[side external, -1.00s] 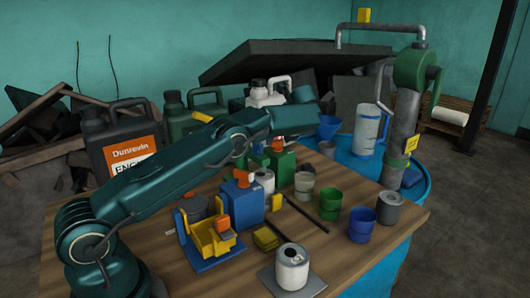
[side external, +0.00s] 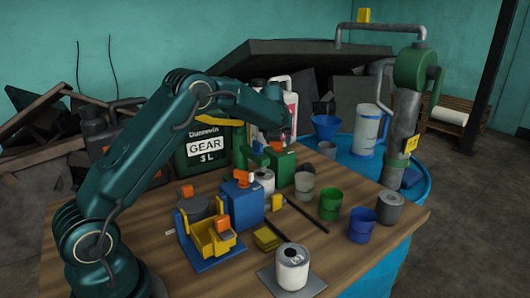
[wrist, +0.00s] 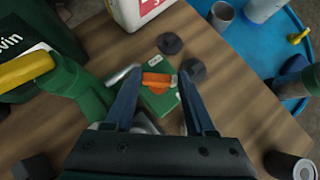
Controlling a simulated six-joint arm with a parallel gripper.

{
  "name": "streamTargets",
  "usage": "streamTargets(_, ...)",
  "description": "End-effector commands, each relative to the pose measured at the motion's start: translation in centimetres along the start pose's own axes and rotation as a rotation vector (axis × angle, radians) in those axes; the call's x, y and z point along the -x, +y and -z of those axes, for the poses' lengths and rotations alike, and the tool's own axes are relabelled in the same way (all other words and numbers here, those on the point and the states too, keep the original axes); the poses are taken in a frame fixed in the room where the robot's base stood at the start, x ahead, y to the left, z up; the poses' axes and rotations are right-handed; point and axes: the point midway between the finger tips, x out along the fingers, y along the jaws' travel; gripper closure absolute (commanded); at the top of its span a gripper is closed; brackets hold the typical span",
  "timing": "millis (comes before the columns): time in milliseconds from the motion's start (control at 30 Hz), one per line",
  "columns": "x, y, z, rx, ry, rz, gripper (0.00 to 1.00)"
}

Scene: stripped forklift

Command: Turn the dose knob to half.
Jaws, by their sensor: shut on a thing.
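A green box (side external: 284,172) stands on the wooden bench, with an orange knob (side external: 278,146) on its top. In the wrist view, the orange knob (wrist: 157,80) lies between the fingertips of my gripper (wrist: 160,78), with the green box (wrist: 158,100) below it. My gripper (side external: 277,136) points down from above and is shut on the knob. Any dose marks on the box are too small to read. A blue box (side external: 243,207) to the left also has an orange knob (side external: 241,177); my gripper is apart from it.
A large green gear-oil jug (side external: 205,150) stands close behind and left. Blue (side external: 362,226) and green (side external: 330,204) cups, a can (side external: 292,268) and a yellow holder (side external: 212,238) stand on the bench (side external: 190,275). A blue drum (side external: 410,205) is at the right.

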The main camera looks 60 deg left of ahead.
Motion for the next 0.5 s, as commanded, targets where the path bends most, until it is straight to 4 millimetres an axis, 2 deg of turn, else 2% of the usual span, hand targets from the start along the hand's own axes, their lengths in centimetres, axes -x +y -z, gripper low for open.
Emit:
streamTargets(33,-0.01,0.97,-0.23,-0.007,0.001,-0.009,1.00)
streamTargets(433,-0.02,0.86,-0.26,-0.033,-0.001,0.021,1.00)
streamTargets(467,-0.02,0.86,-0.26,-0.033,-0.001,0.021,0.41)
streamTargets(500,-0.03,0.84,-0.27,-0.032,-0.001,0.022,0.26)
